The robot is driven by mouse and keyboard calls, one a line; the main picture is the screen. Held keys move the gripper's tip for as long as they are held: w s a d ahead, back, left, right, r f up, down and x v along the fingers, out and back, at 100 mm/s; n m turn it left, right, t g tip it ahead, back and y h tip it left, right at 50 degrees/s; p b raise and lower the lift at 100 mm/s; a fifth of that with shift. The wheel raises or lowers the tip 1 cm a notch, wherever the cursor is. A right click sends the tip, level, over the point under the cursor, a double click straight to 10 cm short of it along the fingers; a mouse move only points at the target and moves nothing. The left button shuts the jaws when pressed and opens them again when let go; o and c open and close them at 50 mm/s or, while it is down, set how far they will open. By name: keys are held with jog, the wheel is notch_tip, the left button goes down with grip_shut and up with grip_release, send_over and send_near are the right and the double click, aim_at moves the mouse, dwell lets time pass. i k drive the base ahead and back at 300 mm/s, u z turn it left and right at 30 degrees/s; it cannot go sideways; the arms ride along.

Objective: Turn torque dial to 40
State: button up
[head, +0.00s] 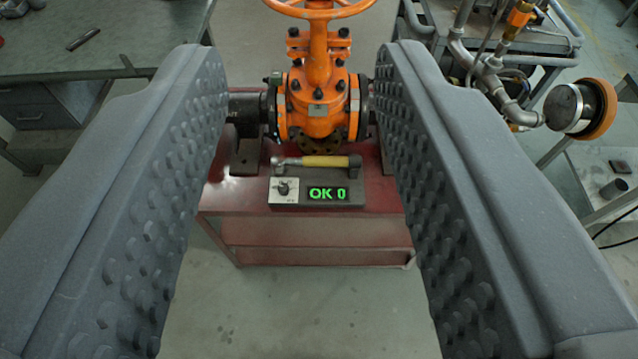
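The torque dial (285,188) is a small dark knob on a pale square plate at the left of a grey box (318,202). The box's display (328,193) reads "OK 0" in green. The box sits at the front of a red stand (310,233). My gripper (300,90) is open, with its two studded grey fingers wide apart to the left and right. Nothing is between the fingers close by; the dial and box show beyond them, lower middle. The dial's pointer setting is too small to read.
An orange gate valve (318,105) with a handwheel stands on the red stand behind the box. A yellow-handled tool (325,161) lies along the box's back. Workbenches stand left (110,40) and right; pipes with a round gauge (580,108) are at right. Floor in front is clear.

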aim_at(283, 189)
jog(key=k, duration=0.5)
jog(key=z, duration=0.4)
jog(key=i, duration=1.45)
jog(key=u, duration=0.4)
